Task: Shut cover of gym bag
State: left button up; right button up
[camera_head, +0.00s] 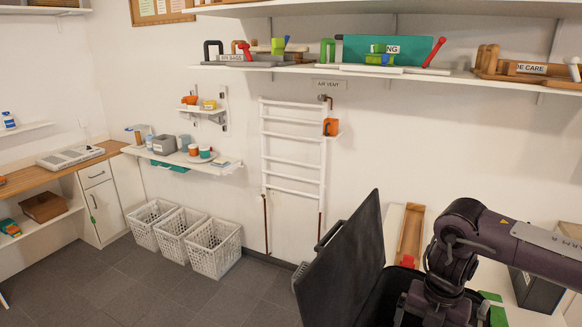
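The black gym bag (385,300) is at the lower right, largely hidden by my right arm and the picture's bottom edge. Its dark cover (345,268) stands open and tilted up on the bag's left side, with a handle (330,236) on its outer left face. My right arm comes in from the right, and my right gripper (437,306) points down over the bag area, right of the cover and apart from its upper part. Its fingertips are not clear, so I cannot tell whether it is open or shut. My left gripper is out of view.
A wooden tray (410,235) and a dark box (537,290) are near the bag. Several white baskets (213,248) stand on the floor to the left. A white wall rack (292,150) is behind. The grey floor (110,285) at lower left is clear.

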aim_at(332, 292)
jog(key=k, duration=1.5)
